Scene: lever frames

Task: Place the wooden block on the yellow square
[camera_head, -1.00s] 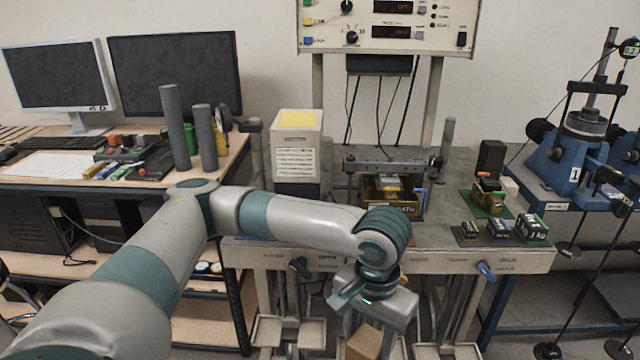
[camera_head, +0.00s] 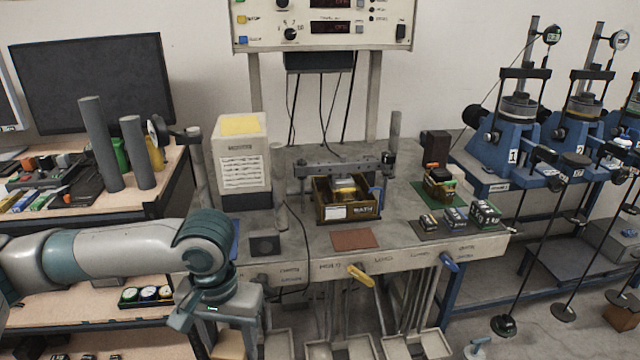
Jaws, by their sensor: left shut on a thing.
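My left gripper (camera_head: 230,332) hangs low at the lower left, in front of the bench, pointing down. It is shut on the wooden block (camera_head: 228,346), a tan piece partly hidden by the fingers and cut by the bottom edge of the picture. The yellow square (camera_head: 241,125) lies on top of a white box (camera_head: 244,172) with a printed label, at the back left of the bench. The block is well below and in front of that square, apart from it. My right gripper is not in view.
The grey bench (camera_head: 300,252) carries an open box marked BATH (camera_head: 347,211), a flat reddish-brown plate (camera_head: 353,239) and several small dark blocks at right. Grey upright cylinders (camera_head: 100,143) stand on the left desk. A yellow lever (camera_head: 360,275) sticks out of the bench front.

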